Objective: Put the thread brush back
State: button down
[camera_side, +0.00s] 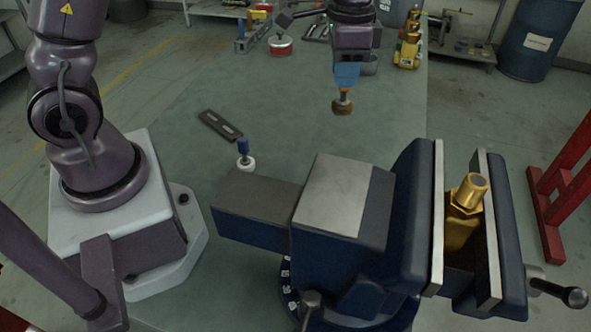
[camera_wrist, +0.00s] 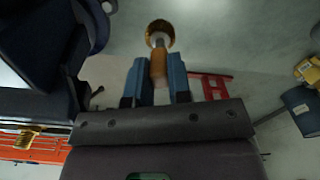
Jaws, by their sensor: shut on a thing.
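My gripper (camera_side: 346,86) is above the far part of the table, pointing down, with its blue fingers shut on the thread brush. The brush's brown bristle head (camera_side: 342,103) hangs below the fingertips, clear of the tabletop as far as I can tell. In the wrist view the thread brush (camera_wrist: 159,62) has an orange-brown handle between my fingers (camera_wrist: 160,80), a short grey shank and a round golden head. A dark slotted plate (camera_side: 220,125) lies on the table to the left of my gripper, with nothing in its slots. I cannot tell whether it is the brush's place.
A blue vise (camera_side: 340,200) fills the front right and clamps a brass valve body (camera_side: 465,210). A blue-handled item (camera_side: 243,150) stands on a white round base behind the vise. A red tin (camera_side: 281,44) and yellow bottles (camera_side: 409,45) stand at the back.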

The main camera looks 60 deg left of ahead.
jog(key=shift+s+a+f+m, duration=0.6)
jog(key=shift+s+f, duration=0.65)
jog(key=shift+f, duration=1.6)
jog(key=shift+s+a+f+m, duration=0.6)
jog(key=shift+s+f, duration=0.7)
jog(key=shift+f, duration=1.5)
jog(key=shift+s+a+f+m, duration=0.6)
jog(key=shift+s+f, duration=0.65)
jog(key=shift+f, duration=1.6)
jog(key=shift+d, duration=0.15)
jog(key=shift+f, duration=0.15)
jog(key=c, duration=1.1)
grip_release()
jog(key=shift+o, duration=0.2)
